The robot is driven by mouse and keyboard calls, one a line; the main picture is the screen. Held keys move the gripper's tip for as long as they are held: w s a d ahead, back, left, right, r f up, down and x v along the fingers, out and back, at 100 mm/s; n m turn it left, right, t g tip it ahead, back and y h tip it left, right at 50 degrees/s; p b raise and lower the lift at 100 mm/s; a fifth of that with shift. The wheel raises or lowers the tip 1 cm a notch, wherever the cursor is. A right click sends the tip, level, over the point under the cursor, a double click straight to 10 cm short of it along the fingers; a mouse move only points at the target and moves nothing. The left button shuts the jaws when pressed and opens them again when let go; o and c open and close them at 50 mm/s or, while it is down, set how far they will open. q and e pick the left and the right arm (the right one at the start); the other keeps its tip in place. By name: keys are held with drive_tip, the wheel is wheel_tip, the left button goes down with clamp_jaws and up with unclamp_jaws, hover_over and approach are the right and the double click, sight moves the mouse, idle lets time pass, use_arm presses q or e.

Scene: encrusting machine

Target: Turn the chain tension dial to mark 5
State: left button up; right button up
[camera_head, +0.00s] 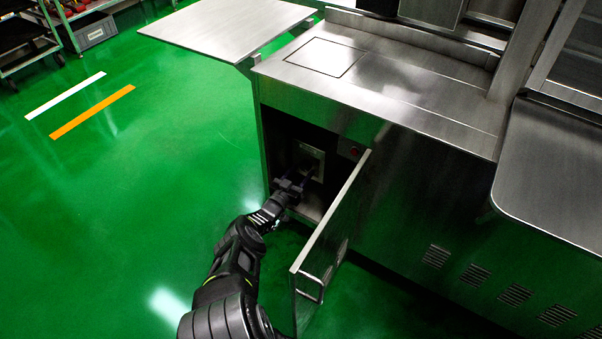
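The encrusting machine (390,95) is a large steel cabinet. Its low door (328,243) stands open with a handle on its outer face. Inside the dark compartment, a small light plate (312,155) sits on the back wall; this may be the chain tension dial's panel, but the dial and its marks are too small and dark to tell. My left gripper (304,177) reaches into the compartment, with its fingers just below and in front of the plate. The fingers look apart, and I cannot tell whether they touch anything. My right gripper is not in view.
The open door stands close on the right of my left arm. Green floor on the left is clear, with carts (30,45) far back.

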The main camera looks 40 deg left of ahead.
use_arm(q)
drive_tip(key=shift+o, duration=0.5)
drive_tip(key=shift+s+r+p, duration=0.1)
drive_tip(key=shift+s+p, duration=0.15)
drive_tip(key=shift+p, duration=0.05)
drive_tip(key=s+d+p, duration=0.1)
drive_tip(key=s+p, duration=0.4)
drive_tip(key=s, duration=0.2)
drive_tip(key=shift+d, duration=0.15)
drive_tip(key=shift+s, duration=0.2)
